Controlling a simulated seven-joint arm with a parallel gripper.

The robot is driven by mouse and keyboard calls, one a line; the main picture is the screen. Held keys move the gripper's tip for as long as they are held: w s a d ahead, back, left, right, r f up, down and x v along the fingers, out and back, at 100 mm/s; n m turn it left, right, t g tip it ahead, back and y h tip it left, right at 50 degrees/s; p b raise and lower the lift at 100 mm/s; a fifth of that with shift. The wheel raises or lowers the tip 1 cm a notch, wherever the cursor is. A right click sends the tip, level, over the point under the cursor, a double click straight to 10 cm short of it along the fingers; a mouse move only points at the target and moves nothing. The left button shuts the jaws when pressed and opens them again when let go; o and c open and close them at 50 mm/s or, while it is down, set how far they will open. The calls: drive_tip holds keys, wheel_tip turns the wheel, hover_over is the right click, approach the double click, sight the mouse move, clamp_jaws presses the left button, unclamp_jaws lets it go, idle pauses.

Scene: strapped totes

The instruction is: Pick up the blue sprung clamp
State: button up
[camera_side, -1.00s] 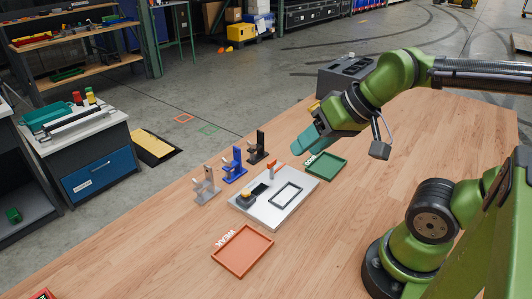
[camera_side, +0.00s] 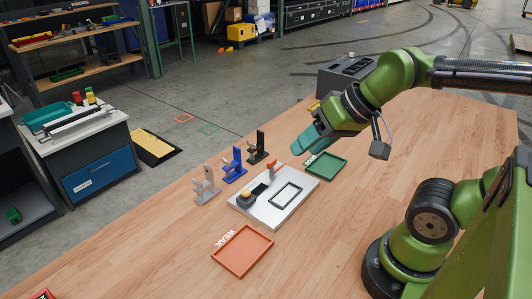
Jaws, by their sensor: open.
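The blue sprung clamp (camera_side: 235,165) stands upright on the wooden table, in the middle of a row of three clamps. A grey clamp (camera_side: 206,187) stands to its left and nearer, and a black clamp (camera_side: 259,149) to its right and farther.
A pale plate (camera_side: 262,213) with a dark frame, a yellow-topped part and an orange-topped part lies in front of the clamps. An orange tray (camera_side: 268,241) marked WEAK lies nearer, a green tray (camera_side: 344,169) to the right. A grey box (camera_side: 345,73) stands behind my arm.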

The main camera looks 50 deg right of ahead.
drive_tip(key=shift+c, duration=0.4)
drive_tip(key=n+g+h, duration=0.2)
drive_tip(key=g, duration=0.5)
hover_over(237, 149)
wheel_tip(237, 149, down, 4)
wheel_tip(237, 149, up, 3)
drive_tip(key=w+n, duration=0.1)
wheel_tip(237, 149, down, 12)
drive_tip(key=shift+s+d, duration=0.15)
drive_tip(key=shift+s+f, duration=0.1)
drive_tip(key=shift+f, duration=2.5)
clamp_jaws()
